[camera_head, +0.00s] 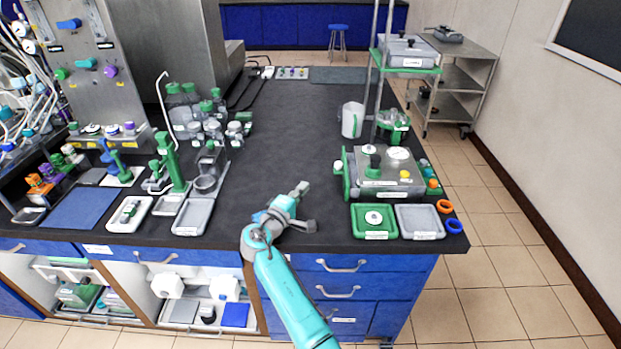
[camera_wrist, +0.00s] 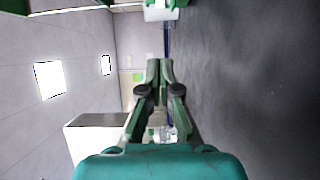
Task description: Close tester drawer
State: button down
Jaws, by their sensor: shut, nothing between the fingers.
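A grey bench device (camera_head: 385,180) with a green-trimmed body, dark and white knobs and a yellow button stands on the right of the dark bench; it may be the tester. A green upright plate (camera_head: 346,174) stands at its left side, slightly off the body; I cannot tell for sure if this is the drawer front. My gripper (camera_head: 302,188) is shut and empty above the bench, left of that plate and apart from it. In the wrist view my gripper's fingers (camera_wrist: 159,66) are together with nothing between them.
A green tray (camera_head: 357,232) and a grey tray (camera_head: 420,235) lie along the front edge, right of my arm. A white jug (camera_head: 352,120) and a rod stand (camera_head: 376,75) are behind the device. Bottles (camera_head: 180,108) and a green stand (camera_head: 170,160) are left. The middle bench is clear.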

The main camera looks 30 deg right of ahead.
jog(key=x, duration=1)
jog(key=shift+s+d, duration=0.25)
jog(key=shift+d, duration=0.3)
jog(key=shift+s+d, duration=0.25)
jog(key=shift+d, duration=0.3)
jog(key=shift+s+d, duration=0.2)
jog(key=shift+d, duration=0.45)
jog(key=s+d, duration=0.2)
jog(key=d, duration=0.1)
jog(key=shift+d, duration=0.1)
